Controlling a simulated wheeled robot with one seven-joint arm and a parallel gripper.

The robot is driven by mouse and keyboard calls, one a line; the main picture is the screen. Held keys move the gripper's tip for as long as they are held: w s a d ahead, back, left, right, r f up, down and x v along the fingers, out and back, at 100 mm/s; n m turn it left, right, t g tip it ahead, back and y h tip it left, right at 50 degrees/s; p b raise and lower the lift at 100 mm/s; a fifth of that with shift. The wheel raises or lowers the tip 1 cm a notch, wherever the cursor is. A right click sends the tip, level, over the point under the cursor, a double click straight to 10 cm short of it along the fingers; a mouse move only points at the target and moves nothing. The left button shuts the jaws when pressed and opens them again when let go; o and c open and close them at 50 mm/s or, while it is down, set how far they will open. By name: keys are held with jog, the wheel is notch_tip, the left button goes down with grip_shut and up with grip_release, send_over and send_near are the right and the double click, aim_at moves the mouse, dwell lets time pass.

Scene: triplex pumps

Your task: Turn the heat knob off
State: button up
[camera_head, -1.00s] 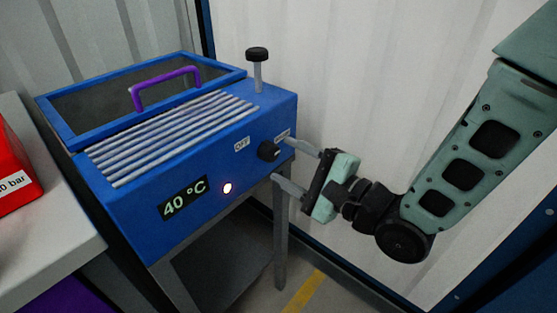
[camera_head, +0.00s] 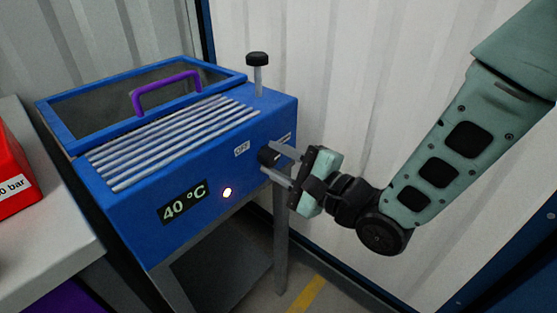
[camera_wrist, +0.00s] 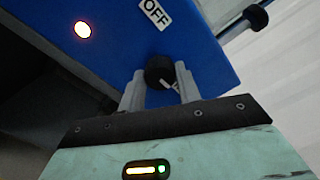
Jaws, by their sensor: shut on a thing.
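The heat knob (camera_head: 267,156) is a small black knob on the front of the blue heater box (camera_head: 130,215). An OFF label (camera_head: 241,149) is on its left; a second label on its right is partly hidden by a finger. My gripper (camera_head: 277,165) is at the front panel with its two fingers around the knob, shut on it. In the wrist view the knob (camera_wrist: 160,72) sits between the grey fingers, with a white mark on its lower right, pointing away from the OFF label (camera_wrist: 155,13). The display (camera_head: 184,201) reads 40 °C and the round light (camera_head: 227,193) glows.
A purple handle (camera_head: 166,90) is on the box's lid. A black-topped post (camera_head: 257,70) stands on the box above the knob. A grey table (camera_head: 45,235) with a red box (camera_head: 10,170) is on the left. A white wall is behind my arm.

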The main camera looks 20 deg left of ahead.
jog(key=shift+n, duration=0.3)
jog(key=n+b, duration=0.2)
jog(key=n, duration=0.4)
jog(key=shift+f, duration=0.15)
jog(key=n+b, duration=0.3)
jog(key=n, duration=0.3)
jog(key=shift+f+n, duration=0.1)
jog(key=shift+n, duration=0.3)
jog(key=n+b, duration=0.2)
jog(key=n, duration=0.1)
jog(key=shift+n, duration=0.3)
jog(key=n+b, duration=0.3)
jog(key=shift+n, duration=0.3)
jog(key=n+b, duration=0.2)
jog(key=n, duration=0.1)
jog(key=shift+f, duration=0.1)
jog(key=shift+n+b, duration=1.2)
jog(key=shift+n, duration=0.4)
